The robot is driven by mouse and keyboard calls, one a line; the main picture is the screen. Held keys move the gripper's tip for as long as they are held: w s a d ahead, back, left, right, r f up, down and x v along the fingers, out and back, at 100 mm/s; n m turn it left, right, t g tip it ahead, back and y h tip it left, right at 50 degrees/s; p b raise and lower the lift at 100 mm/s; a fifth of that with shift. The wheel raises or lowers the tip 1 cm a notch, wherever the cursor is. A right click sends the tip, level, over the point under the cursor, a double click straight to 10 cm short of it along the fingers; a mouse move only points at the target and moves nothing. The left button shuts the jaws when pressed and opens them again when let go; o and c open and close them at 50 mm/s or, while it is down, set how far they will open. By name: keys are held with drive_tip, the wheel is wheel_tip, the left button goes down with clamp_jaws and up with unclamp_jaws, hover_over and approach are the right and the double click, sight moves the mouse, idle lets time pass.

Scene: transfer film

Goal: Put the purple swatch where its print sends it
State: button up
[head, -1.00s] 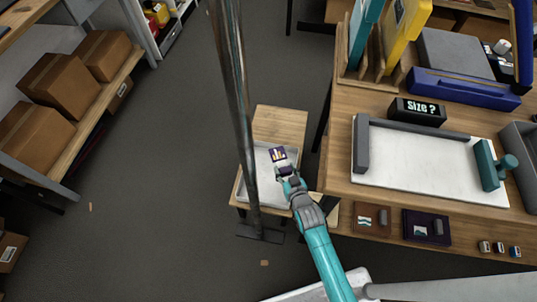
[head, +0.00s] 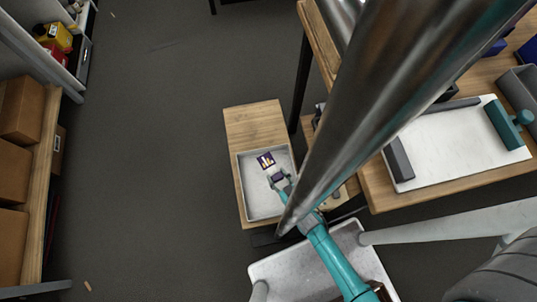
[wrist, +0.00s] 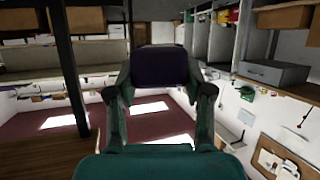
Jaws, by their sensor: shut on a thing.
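The purple swatch (head: 266,161) has a pale and yellow print of bars on its face. It is in my gripper (head: 277,177), which is shut on its lower edge. In the head view both show over a shallow white tray (head: 249,196) on a small wooden stand (head: 252,120); I cannot tell the height above the tray. In the wrist view the swatch (wrist: 160,66) is a dark panel between the fingertips of my gripper (wrist: 160,88), with its printed side not visible.
A metal pole crosses the view and hides part of the bench. Shelves with cardboard boxes (head: 20,110) stand at the left. The floor between is clear.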

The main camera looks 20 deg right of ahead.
drive_tip(key=y, duration=0.1)
hover_over(277, 199)
wheel_tip(277, 199, down, 3)
drive_tip(key=shift+n, duration=0.3)
drive_tip(key=shift+f, duration=4.8)
drive_tip(key=shift+f, duration=0.15)
drive_tip(key=shift+f, duration=0.3)
drive_tip(key=shift+f, duration=0.1)
drive_tip(key=o, duration=0.9)
drive_tip(key=shift+o, duration=0.2)
